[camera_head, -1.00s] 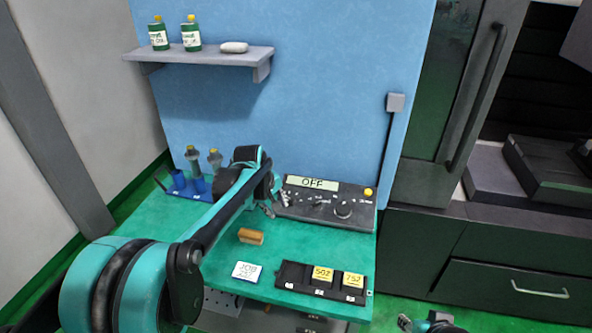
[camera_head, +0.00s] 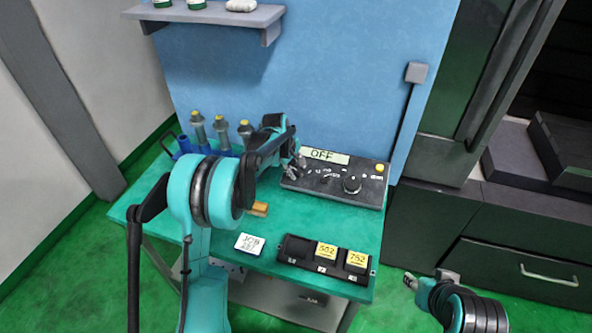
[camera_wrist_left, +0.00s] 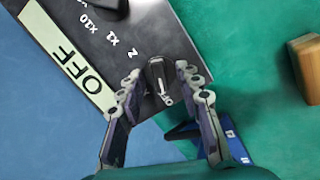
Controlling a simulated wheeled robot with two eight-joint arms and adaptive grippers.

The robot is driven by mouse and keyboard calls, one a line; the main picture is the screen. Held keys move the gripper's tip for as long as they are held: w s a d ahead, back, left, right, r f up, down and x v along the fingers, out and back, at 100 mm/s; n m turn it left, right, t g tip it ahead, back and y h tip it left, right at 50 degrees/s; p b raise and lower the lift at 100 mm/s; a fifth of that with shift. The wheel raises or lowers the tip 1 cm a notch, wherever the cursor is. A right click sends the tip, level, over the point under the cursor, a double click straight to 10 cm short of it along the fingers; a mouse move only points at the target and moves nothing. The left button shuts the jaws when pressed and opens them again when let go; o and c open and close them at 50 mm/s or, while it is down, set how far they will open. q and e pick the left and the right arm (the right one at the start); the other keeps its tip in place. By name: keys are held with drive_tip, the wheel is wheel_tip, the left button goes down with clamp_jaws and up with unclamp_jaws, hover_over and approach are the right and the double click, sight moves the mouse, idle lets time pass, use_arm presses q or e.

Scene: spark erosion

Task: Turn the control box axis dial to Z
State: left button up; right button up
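The dark control box (camera_head: 330,186) stands on the green table at the blue wall, its display (camera_head: 324,156) reading OFF. My left gripper (camera_head: 297,170) is at the box's left end. In the left wrist view the small black dial (camera_wrist_left: 157,74) lies between the open fingers of this gripper (camera_wrist_left: 160,82), with a gap at each side. A Z mark (camera_wrist_left: 132,52) is printed beside the dial, and a small OFF mark is near its lower end. The dial's pointer seems turned toward that OFF, away from Z. My right gripper (camera_head: 429,281) is empty and open, low at the right.
A larger knob (camera_head: 352,184) and a yellow button (camera_head: 380,168) are on the box. A wooden block (camera_head: 259,208), a white card (camera_head: 249,243) and a black tray (camera_head: 290,258) with yellow-labelled blocks lie in front. A blue rack (camera_head: 185,146) with electrodes stands left.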

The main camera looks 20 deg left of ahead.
use_arm(q)
clamp_jaws()
